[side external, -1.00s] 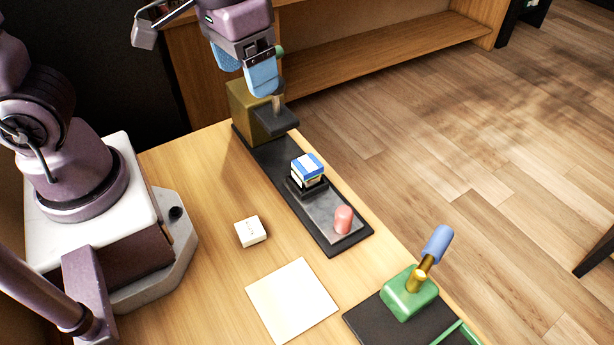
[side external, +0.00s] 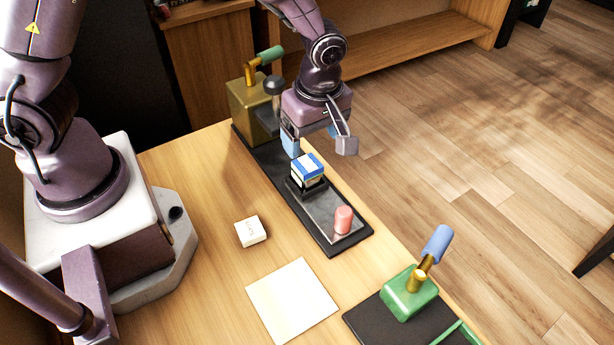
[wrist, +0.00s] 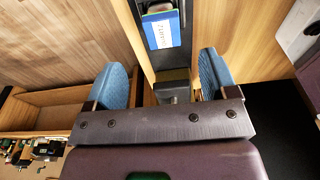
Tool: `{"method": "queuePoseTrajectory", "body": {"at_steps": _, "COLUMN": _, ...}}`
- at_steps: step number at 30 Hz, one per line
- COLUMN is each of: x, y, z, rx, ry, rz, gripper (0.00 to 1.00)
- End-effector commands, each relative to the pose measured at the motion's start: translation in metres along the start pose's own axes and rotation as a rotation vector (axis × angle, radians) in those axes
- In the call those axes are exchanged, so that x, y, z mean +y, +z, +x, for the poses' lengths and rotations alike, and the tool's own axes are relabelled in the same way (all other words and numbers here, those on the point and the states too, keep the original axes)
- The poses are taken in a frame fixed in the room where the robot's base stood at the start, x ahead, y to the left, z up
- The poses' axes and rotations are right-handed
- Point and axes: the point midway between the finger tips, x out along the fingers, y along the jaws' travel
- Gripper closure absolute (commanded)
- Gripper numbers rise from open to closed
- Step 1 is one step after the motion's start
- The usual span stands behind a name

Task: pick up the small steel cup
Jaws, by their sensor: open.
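I cannot make out a small steel cup in either view. A dark grey rounded piece (side external: 275,85) stands by the gold block in the side view; I cannot tell whether it is a cup. My gripper (side external: 318,146) is open, with nothing between its blue-padded fingers, above and just behind the blue-and-white block (side external: 308,166). That block sits on a small black stand on the long dark base. In the wrist view my open fingers (wrist: 163,80) straddle the dark base, and the blue block with a white label (wrist: 162,30) lies beyond them.
The gold block (side external: 243,103) with a green handle stands at the base's far end. A pink cylinder (side external: 343,219) stands at its near end. A white block (side external: 250,231), a pale square (side external: 291,300) and a green device with a blue handle (side external: 408,294) are nearer.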

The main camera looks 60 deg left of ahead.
Motion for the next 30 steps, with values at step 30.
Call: {"method": "queuePoseTrajectory", "body": {"at_steps": 30, "x": -0.003, "y": -0.002, "z": 0.091, "rx": -0.001, "ry": 0.001, "rz": 0.002, "gripper": 0.24}}
